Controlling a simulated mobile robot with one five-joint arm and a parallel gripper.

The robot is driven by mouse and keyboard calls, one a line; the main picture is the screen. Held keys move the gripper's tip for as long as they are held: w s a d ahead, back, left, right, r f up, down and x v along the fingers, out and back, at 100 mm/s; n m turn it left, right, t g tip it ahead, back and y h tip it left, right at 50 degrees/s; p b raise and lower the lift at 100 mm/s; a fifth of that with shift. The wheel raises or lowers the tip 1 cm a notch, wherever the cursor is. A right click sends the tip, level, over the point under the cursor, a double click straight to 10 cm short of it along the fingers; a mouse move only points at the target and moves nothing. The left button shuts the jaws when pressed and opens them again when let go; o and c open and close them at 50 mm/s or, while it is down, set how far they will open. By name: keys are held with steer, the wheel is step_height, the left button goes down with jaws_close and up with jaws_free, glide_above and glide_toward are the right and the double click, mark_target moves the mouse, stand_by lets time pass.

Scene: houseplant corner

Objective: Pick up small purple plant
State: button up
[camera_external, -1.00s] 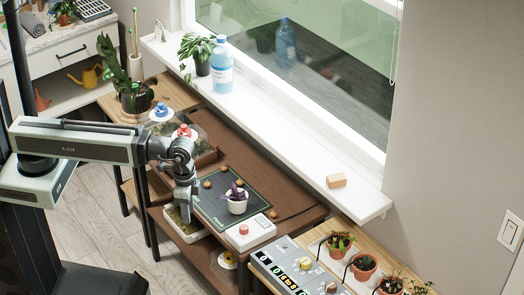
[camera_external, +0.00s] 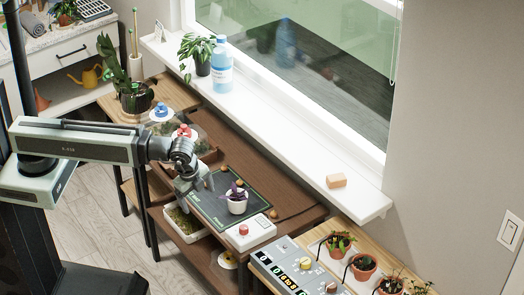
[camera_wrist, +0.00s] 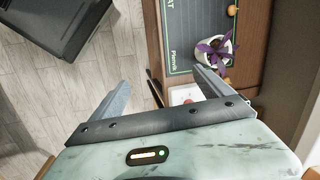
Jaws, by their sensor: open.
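The small purple plant (camera_external: 237,193) grows in a white pot (camera_external: 237,206) that stands upright on a dark mat (camera_external: 262,185) on the brown table. In the wrist view the purple plant (camera_wrist: 214,48) lies beyond the tip of the right-hand finger, at the upper right. My gripper (camera_external: 196,203) is open and empty, to the left of the pot and apart from it. In the wrist view my gripper (camera_wrist: 160,80) has its two fingers spread wide, with table edge and floor showing between them.
A panel with a red button (camera_external: 243,230) sits in front of the pot. Small brown balls (camera_external: 225,169) lie behind it. A mossy tray (camera_external: 183,218) is below my gripper. A control box (camera_external: 290,265) and potted plants (camera_external: 362,267) stand at the right.

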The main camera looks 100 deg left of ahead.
steer(key=w+a+f+m+y+b, duration=0.1)
steer(key=w+a+m+y+b, duration=0.1)
steer(key=a+m+y+b, duration=0.3)
steer(key=m+t+y+b, duration=0.55)
steer(key=m+b, duration=0.45)
steer(key=b, duration=1.1)
glide_toward(237, 201)
steer(key=a, duration=0.1)
steer(key=w+a+f, duration=0.1)
steer(key=a+g, duration=0.1)
steer(key=shift+w+a+f, duration=0.15)
steer(key=shift+w+a, duration=0.05)
steer(key=shift+w, duration=0.05)
steer(key=shift+d+f+t, duration=0.1)
steer(key=shift+d+t, duration=0.1)
steer(key=shift+t, duration=0.05)
steer(key=shift+s+b+x, duration=0.15)
steer(key=shift+b+x, duration=0.45)
steer(key=shift+x, duration=1.35)
steer(key=shift+s+b+x, duration=0.1)
steer(key=shift+b+x, duration=0.5)
steer(key=shift+x, duration=1.4)
steer(key=c, duration=1.7)
